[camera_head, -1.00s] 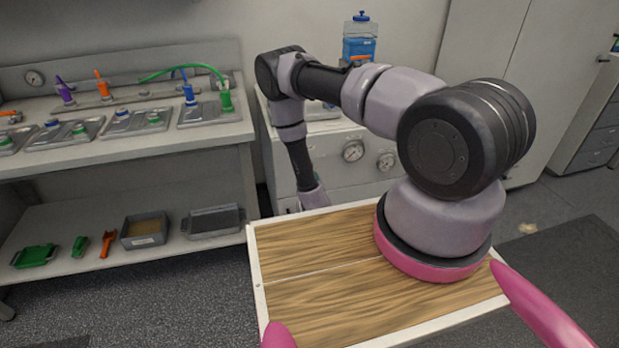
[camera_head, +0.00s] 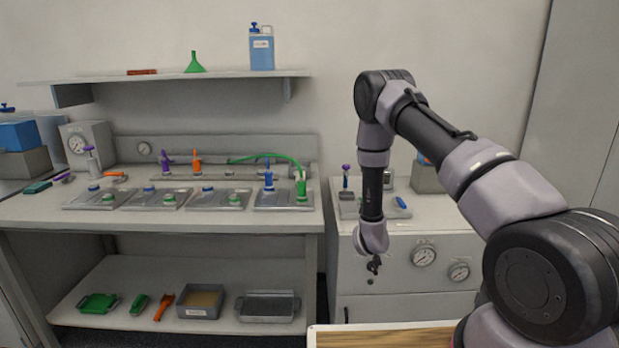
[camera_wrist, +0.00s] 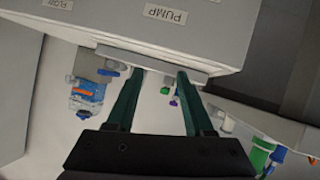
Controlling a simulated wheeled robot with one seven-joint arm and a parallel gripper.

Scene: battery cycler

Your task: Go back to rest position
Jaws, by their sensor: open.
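My gripper (camera_head: 374,265) hangs at the end of my bent arm in the head view, in front of the white cabinet with gauges (camera_head: 405,285). It is small and dark there. In the wrist view my gripper (camera_wrist: 157,82) shows two dark green fingers, spread apart with nothing between them. Beyond the fingertips is a grey-white box face labelled PUMP (camera_wrist: 165,40); I cannot tell whether they touch it.
A workbench (camera_head: 160,215) with several metal trays, coloured plugs and a green hose stands at the left. Its lower shelf (camera_head: 235,322) holds trays and tools. A wall shelf (camera_head: 215,75) carries a blue jug (camera_head: 262,50). My wooden-topped base shows at the bottom.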

